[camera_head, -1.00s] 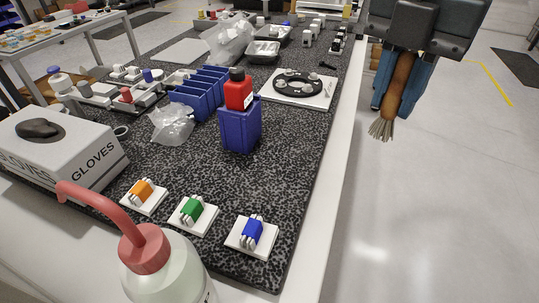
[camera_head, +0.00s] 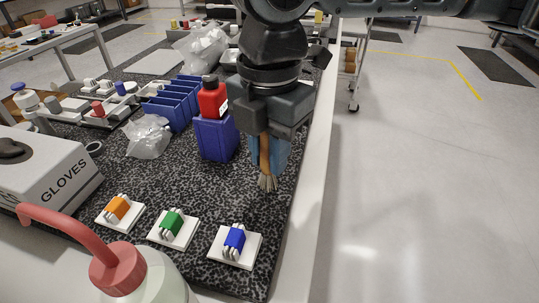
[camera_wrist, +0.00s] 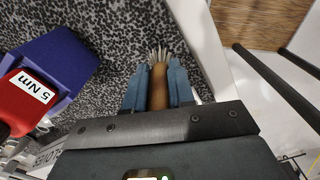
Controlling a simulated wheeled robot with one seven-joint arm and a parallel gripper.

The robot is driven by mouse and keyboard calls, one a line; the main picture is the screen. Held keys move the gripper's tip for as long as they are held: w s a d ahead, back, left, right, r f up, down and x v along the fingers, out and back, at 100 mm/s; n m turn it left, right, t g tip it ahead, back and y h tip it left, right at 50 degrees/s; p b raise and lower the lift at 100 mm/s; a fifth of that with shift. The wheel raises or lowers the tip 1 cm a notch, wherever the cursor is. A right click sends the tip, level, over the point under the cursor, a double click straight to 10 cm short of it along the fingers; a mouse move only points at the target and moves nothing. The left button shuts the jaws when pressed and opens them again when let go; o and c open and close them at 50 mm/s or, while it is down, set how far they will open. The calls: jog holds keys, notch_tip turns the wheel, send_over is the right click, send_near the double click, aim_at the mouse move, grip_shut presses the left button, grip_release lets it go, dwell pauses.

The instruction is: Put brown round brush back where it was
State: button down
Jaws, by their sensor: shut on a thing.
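The brown round brush (camera_head: 266,165) has a brown handle and pale bristles that point down. My gripper (camera_head: 271,150) is shut on its handle and holds it over the dark speckled mat (camera_head: 190,178), near the mat's right edge. In the wrist view the brush (camera_wrist: 158,88) sits between the two blue fingers of my gripper (camera_wrist: 158,90), with its bristles past the fingertips. The blue holder (camera_head: 216,138), with a red bottle (camera_head: 212,98) in its top, stands just left of my gripper. The round black fixture at the back is hidden behind my arm.
White blocks with orange (camera_head: 118,208), green (camera_head: 172,223) and blue (camera_head: 235,240) clips lie at the front. A red-capped squeeze bottle (camera_head: 117,262) and a GLOVES box (camera_head: 48,180) stand at left. Blue bins (camera_head: 180,100) and a clear bag (camera_head: 148,136) lie behind.

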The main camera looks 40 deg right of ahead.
jog(key=shift+f, duration=0.55)
jog(key=shift+f, duration=0.2)
jog(key=c, duration=1)
grip_release()
jog(key=shift+o, duration=0.2)
notch_tip(320, 180, up, 12)
jog(key=shift+r+p, duration=0.2)
jog(key=shift+p, duration=0.4)
jog(key=shift+d, duration=0.1)
